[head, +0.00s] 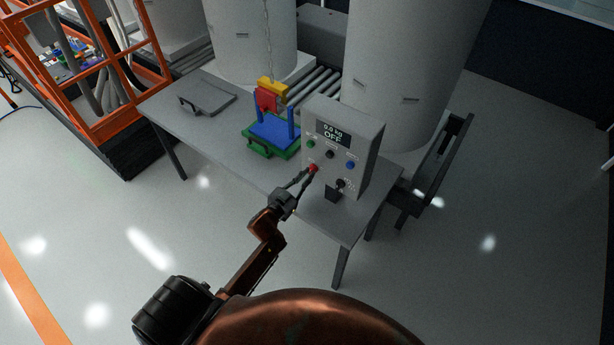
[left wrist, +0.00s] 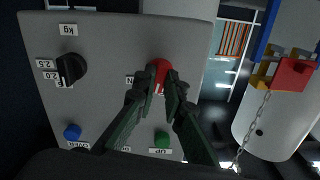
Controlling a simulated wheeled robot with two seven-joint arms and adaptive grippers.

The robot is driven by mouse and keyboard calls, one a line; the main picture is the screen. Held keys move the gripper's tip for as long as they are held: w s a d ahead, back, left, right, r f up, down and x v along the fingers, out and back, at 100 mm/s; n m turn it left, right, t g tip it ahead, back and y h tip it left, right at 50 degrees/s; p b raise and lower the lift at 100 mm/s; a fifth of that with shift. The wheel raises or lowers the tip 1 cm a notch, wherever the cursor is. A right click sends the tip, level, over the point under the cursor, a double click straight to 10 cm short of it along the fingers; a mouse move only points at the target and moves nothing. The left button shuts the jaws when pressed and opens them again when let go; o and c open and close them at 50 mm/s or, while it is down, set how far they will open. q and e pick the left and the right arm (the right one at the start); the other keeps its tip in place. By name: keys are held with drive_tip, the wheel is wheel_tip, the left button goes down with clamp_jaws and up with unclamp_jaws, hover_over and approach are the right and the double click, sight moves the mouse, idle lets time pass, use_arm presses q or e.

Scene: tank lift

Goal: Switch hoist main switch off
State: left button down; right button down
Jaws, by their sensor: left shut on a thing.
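The grey hoist control box (head: 357,143) stands on the table, and its display (head: 333,133) reads "0.0 kg" and "OFF". A red knob (head: 313,168) sits low on its front face. It also shows in the left wrist view (left wrist: 159,66), with its label partly hidden by my fingers. My left gripper (head: 309,173) has its fingertips at the red knob and is shut on it. In the left wrist view the two fingers (left wrist: 163,85) meet over the knob's lower part. My right gripper is not in view.
A black selector knob (head: 341,184), a green button (head: 311,143) and a blue button (head: 350,165) are on the same face. A red and yellow hoist block (head: 268,95) hangs from a chain over a blue and green fixture (head: 270,138). Large white tanks (head: 405,70) stand behind.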

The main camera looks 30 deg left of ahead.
use_arm(q)
drive_tip(key=shift+r+n+p, duration=0.15)
drive_tip(key=shift+n+p, duration=0.35)
drive_tip(key=shift+p, duration=0.2)
drive_tip(key=shift+n+p, duration=0.5)
drive_tip(key=shift+n, duration=0.1)
drive_tip(key=c, duration=2)
unclamp_jaws()
drive_tip(key=s, duration=0.8)
drive_tip(key=s+a, duration=0.1)
drive_tip(key=s, duration=0.3)
